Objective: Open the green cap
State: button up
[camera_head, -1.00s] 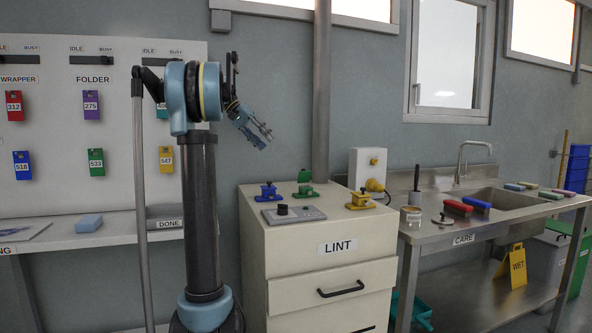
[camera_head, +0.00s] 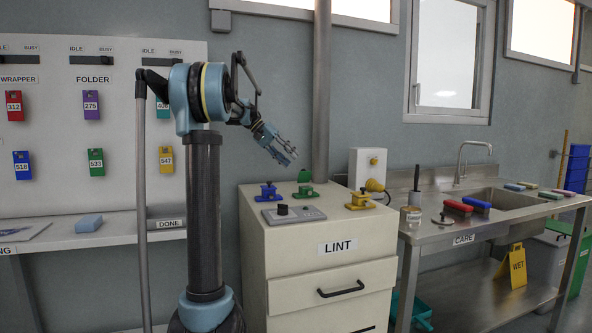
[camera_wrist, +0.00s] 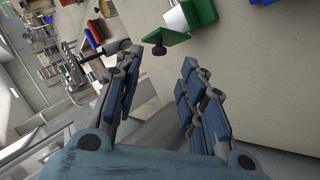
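On top of the LINT cabinet (camera_head: 330,224) stands a small green fixture (camera_head: 305,193). A green rounded piece (camera_head: 304,175) shows just behind it; I cannot tell which of the two is the green cap, or whether it is open. My gripper (camera_head: 284,152) is above them in the head view, pointing down to the right, apart from both. In the wrist view its two blue-padded fingers are spread with nothing between them. That view also shows a green plate with a dark knob (camera_wrist: 163,38) and a green block (camera_wrist: 200,12) beyond the fingers.
A blue fixture (camera_head: 268,191), a yellow fixture (camera_head: 360,200) and a grey plate with a black knob (camera_head: 290,213) share the cabinet top. A vertical pole (camera_head: 321,90) stands close behind. A white box (camera_head: 367,165) and the sink counter (camera_head: 425,235) are to the right.

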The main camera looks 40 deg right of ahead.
aim_at(302, 170)
jog(key=shift+x, duration=3)
